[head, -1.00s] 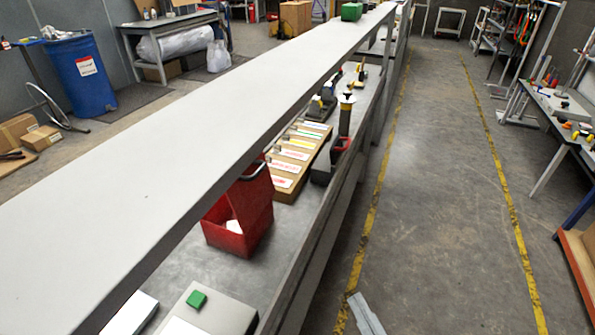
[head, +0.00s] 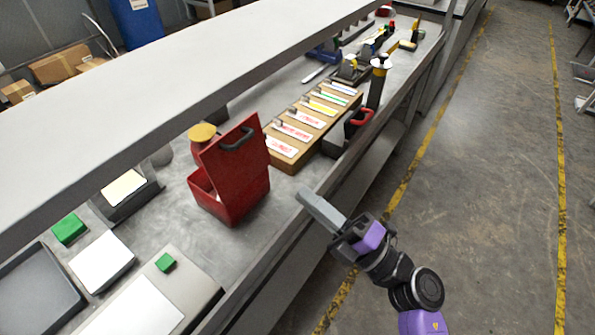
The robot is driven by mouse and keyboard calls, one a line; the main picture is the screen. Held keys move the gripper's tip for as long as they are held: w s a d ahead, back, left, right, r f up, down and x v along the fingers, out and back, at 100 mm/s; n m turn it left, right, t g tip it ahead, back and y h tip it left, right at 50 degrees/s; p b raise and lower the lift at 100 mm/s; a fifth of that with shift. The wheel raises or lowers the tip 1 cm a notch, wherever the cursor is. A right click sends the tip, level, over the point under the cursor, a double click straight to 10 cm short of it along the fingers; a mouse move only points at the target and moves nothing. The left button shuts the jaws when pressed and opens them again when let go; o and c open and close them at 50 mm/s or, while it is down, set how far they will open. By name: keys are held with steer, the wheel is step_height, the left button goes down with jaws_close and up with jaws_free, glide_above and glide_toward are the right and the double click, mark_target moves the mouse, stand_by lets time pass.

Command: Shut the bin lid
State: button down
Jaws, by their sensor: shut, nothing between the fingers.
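A red bin (head: 233,203) stands on the grey workbench, left of the picture's middle. My gripper (head: 308,200) is shut and empty. It is to the right of the bin, near the bench's front edge, apart from bin and lid.
A grey shelf (head: 160,85) runs above the back of the bench. A wooden board with labelled strips (head: 273,157) lies behind and right of the bin. Green blocks (head: 166,262) and a dark tray (head: 38,292) are at the lower left. The aisle floor (head: 480,210) is clear.

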mark_target(245, 142)
steer(key=p+x, duration=0.2)
steer(key=x, duration=0.9)
steer(key=shift+w+a+r+p, duration=0.2)
steer(key=shift+w+r+p, duration=0.05)
steer(key=shift+r+p, duration=0.05)
steer(key=shift+w+a+r, duration=0.15)
steer(key=shift+w+a, duration=0.2)
steer(key=shift+a, duration=0.1)
steer(key=shift+w+a, duration=0.1)
